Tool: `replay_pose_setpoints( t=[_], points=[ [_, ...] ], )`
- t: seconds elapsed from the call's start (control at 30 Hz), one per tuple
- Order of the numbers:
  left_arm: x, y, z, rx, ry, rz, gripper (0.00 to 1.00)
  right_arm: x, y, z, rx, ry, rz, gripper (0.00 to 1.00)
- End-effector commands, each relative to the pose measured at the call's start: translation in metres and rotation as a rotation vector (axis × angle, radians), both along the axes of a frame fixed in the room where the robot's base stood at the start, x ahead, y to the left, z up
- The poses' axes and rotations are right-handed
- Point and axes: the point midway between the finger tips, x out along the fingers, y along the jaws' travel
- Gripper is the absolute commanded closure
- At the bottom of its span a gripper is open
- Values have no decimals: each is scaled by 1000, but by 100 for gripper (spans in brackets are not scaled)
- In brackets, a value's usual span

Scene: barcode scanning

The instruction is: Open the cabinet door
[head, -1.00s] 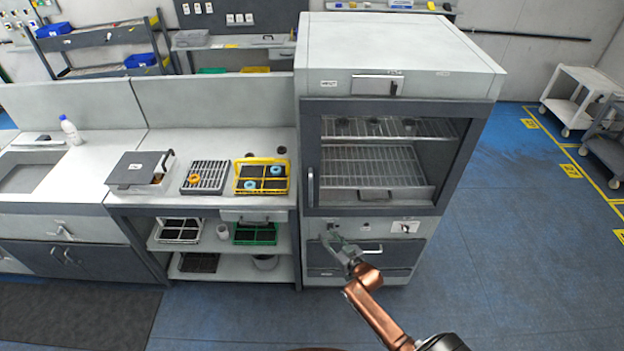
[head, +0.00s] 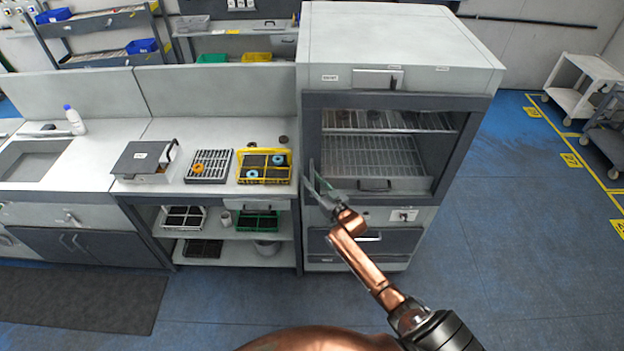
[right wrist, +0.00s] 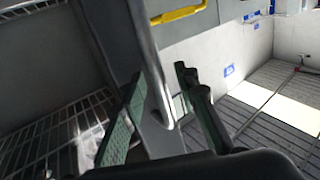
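The cabinet (head: 400,45) is light grey. Its glass door (head: 455,150) has a dark frame and looks shut, with wire shelves showing behind the glass. The upright metal door handle (head: 311,178) is at the door's left edge. My right gripper (head: 318,188) is at the lower part of this handle and partly overlaps it. In the right wrist view the handle (right wrist: 149,60) runs between the two spread, green-padded fingers of my right gripper (right wrist: 160,108); I cannot tell whether either finger touches it. My left gripper is out of view.
A workbench (head: 215,130) left of the cabinet holds a yellow crate (head: 264,181), a grey rack (head: 208,180) and a scanner-like box (head: 140,160). A drawer front (head: 395,240) is below the door. The blue floor right of the cabinet is free; a white cart (head: 575,90) stands farther off.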

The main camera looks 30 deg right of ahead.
Motion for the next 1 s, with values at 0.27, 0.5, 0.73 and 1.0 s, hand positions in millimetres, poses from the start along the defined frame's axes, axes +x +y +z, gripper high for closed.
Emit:
replay_pose_setpoints(
  t=[0.27, 0.5, 0.73, 1.0],
  points=[
    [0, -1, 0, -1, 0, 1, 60, 2, 0, 0, 0, 1, 0, 72],
    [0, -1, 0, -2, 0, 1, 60, 2, 0, 0, 0, 1, 0, 88],
    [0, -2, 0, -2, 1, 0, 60, 1, 0, 0, 0, 1, 0, 100],
    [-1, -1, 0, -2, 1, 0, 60, 1, 0, 0, 0, 1, 0, 100]
  ],
)
